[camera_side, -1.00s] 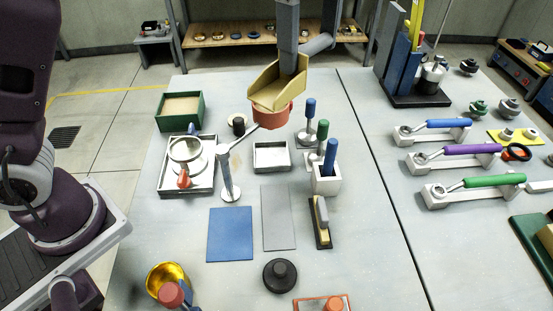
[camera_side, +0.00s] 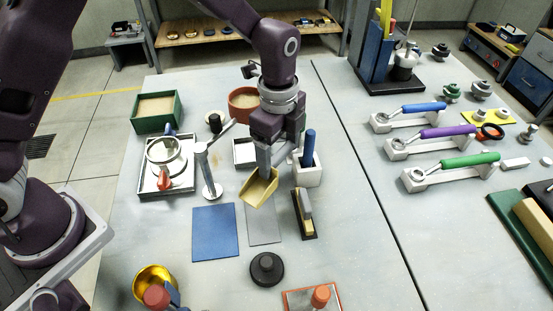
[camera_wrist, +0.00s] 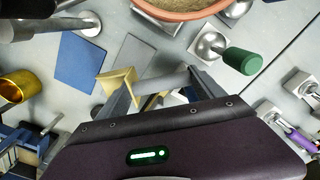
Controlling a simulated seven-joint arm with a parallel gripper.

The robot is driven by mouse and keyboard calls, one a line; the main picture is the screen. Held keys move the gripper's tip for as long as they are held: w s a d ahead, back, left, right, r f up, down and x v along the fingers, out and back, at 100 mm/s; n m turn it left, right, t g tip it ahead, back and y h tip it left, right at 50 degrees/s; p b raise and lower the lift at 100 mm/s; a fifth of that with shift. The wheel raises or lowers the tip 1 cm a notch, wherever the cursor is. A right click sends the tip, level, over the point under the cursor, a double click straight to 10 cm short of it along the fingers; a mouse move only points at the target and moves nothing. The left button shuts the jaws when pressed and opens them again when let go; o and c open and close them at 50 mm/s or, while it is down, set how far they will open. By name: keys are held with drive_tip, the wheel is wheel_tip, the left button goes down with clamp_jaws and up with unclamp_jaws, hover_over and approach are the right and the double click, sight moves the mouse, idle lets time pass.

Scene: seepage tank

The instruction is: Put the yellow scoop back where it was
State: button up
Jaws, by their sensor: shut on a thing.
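The yellow scoop (camera_side: 259,190) hangs below my gripper (camera_side: 265,150) in the side view, over the far end of the grey mat (camera_side: 264,226). Whether it touches the mat is hard to tell. My gripper is shut on the scoop's grey handle. In the wrist view the scoop (camera_wrist: 117,83) shows at the left of my gripper (camera_wrist: 160,86), its handle running between the fingers. The grey mat (camera_wrist: 138,50) lies bare beyond it.
A blue mat (camera_side: 215,232) lies left of the grey mat. A metal post (camera_side: 208,170) stands close on the left. A white holder (camera_side: 307,176) with a blue-handled tool and a brush (camera_side: 304,212) are close on the right. A black knob (camera_side: 266,269) sits in front; a terracotta pot (camera_side: 243,100) is behind.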

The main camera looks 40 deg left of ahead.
drive_tip(key=shift+f, duration=0.65)
drive_tip(key=shift+f, duration=0.1)
drive_tip(key=shift+s+f, duration=0.15)
drive_tip(key=shift+f, duration=0.35)
drive_tip(key=o, duration=1.7)
wheel_tip(320, 180, up, 13)
drive_tip(key=s+a+r+n+t, duration=0.2)
drive_tip(key=s+a+r+n, duration=0.55)
drive_tip(key=r, duration=0.25)
drive_tip(key=s+a+n+t, duration=0.1)
drive_tip(key=s+a+n, duration=0.1)
drive_tip(key=s, duration=0.3)
drive_tip(key=s+a+n+t, duration=0.1)
drive_tip(key=s+a+n, duration=0.2)
drive_tip(key=s+n, duration=0.2)
drive_tip(key=s+a+n+t, duration=0.1)
drive_tip(key=s+a+n, duration=0.1)
drive_tip(key=s, duration=0.4)
drive_tip(key=shift+a+f+n+t, duration=0.2)
drive_tip(key=shift+n+t, duration=0.1)
drive_tip(key=shift+n, duration=0.45)
